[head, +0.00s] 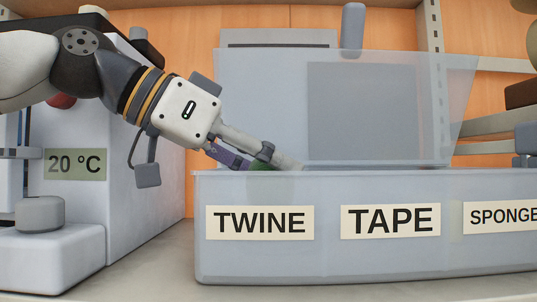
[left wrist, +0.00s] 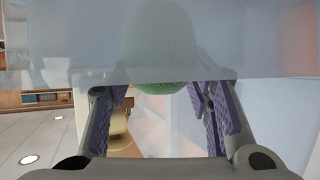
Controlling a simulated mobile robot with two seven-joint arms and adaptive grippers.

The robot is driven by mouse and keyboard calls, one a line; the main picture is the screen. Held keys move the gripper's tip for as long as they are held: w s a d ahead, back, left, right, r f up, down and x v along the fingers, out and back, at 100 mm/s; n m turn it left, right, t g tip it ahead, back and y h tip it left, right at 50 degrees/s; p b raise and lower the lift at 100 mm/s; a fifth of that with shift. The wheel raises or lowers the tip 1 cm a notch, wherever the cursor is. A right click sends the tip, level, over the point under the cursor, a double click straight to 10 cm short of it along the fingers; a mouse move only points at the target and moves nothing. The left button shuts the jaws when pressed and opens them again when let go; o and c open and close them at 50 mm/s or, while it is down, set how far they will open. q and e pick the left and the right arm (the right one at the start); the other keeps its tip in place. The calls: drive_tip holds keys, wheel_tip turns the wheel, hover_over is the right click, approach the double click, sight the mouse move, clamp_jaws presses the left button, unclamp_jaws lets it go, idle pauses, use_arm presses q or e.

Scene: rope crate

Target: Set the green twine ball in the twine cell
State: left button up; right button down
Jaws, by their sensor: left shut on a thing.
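The green twine ball (head: 260,165) shows as a small dark green patch at the crate's rim, above the TWINE label. My left gripper (head: 262,160) reaches down from the upper left and is shut on the ball. In the left wrist view the ball (left wrist: 165,87) sits between the purple-padded fingers, its upper part dimmed behind a translucent grey sheet. The translucent crate (head: 325,265) has the twine cell (head: 260,190) at its left end, behind the TWINE label. The crate's front wall hides the ball's lower part, and I cannot tell how deep it sits. My right gripper is not in view.
A raised translucent panel (head: 260,95) stands behind the crate's front wall. TAPE (head: 390,221) and SPONGE (head: 500,216) labels are to the right of TWINE. A white machine with a 20 °C display (head: 75,164) stands close on the left. A narrow strip of shelf separates it from the crate.

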use_arm(q)
drive_tip(key=shift+f, duration=0.45)
idle(0.5)
drive_tip(key=o, duration=1.5)
drive_tip(key=shift+c, duration=0.2)
